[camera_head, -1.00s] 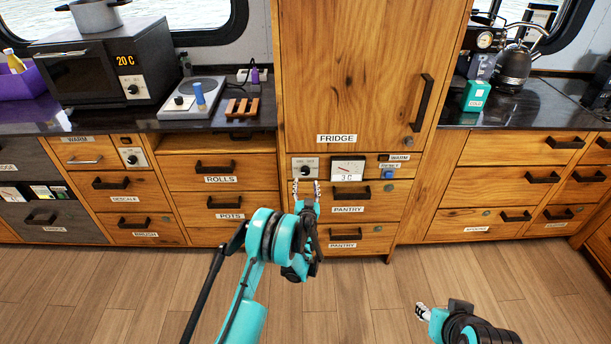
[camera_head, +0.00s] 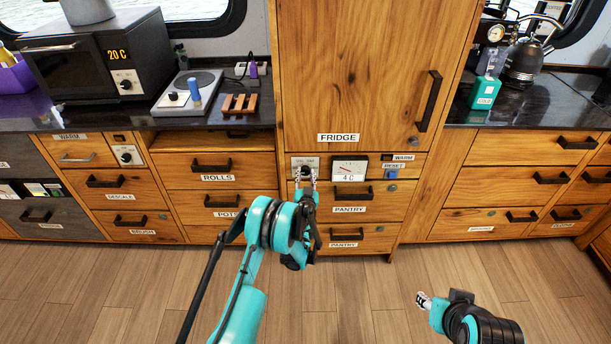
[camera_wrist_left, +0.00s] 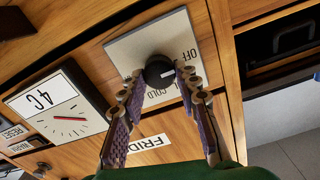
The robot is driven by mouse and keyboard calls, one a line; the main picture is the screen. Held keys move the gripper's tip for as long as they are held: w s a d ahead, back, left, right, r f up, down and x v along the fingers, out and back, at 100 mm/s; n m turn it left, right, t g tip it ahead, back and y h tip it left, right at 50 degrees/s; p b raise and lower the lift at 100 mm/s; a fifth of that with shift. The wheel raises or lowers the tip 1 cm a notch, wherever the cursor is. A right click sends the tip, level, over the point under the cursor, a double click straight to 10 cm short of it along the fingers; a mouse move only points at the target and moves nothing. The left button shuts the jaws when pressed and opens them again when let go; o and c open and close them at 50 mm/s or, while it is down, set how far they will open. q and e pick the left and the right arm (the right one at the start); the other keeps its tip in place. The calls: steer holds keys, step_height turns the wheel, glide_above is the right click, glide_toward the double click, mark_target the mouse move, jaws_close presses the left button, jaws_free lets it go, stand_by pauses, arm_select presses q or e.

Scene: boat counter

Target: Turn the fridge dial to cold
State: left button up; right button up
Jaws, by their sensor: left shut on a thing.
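The fridge dial is a dark round knob on a light plate (camera_head: 297,161) under the fridge door, left of the gauge. In the left wrist view the dial (camera_wrist_left: 158,71) sits between the fingertips, and its plate (camera_wrist_left: 135,48) shows the words OFF and COLD. My left gripper (camera_head: 305,178) is shut on the dial, one finger on each side; its fingers also show in the left wrist view (camera_wrist_left: 158,80). The gauge (camera_head: 349,170) reads 4 C. My right gripper (camera_head: 422,300) is low over the floor, away from the cabinets; its jaw opening is too small to tell.
The fridge door (camera_head: 357,70) is closed above the dial. A blue button marked RESET (camera_head: 390,174) is right of the gauge. Pantry drawers (camera_head: 350,195) lie just below. The wooden floor (camera_head: 130,290) in front is clear.

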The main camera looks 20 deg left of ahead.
arm_select(q)
steer(key=shift+m, duration=0.5)
steer(key=m, duration=0.4)
steer(key=shift+m, duration=0.4)
steer(key=m, duration=0.6)
steer(key=shift+d, duration=0.1)
steer(key=m, duration=0.6)
steer(key=shift+f+m, duration=0.1)
steer(key=shift+m, duration=0.2)
steer(key=m, duration=0.5)
steer(key=shift+m, duration=0.3)
steer(key=o, duration=1.2)
steer(key=shift+w+f, duration=0.1)
steer(key=shift+c, duration=0.2)
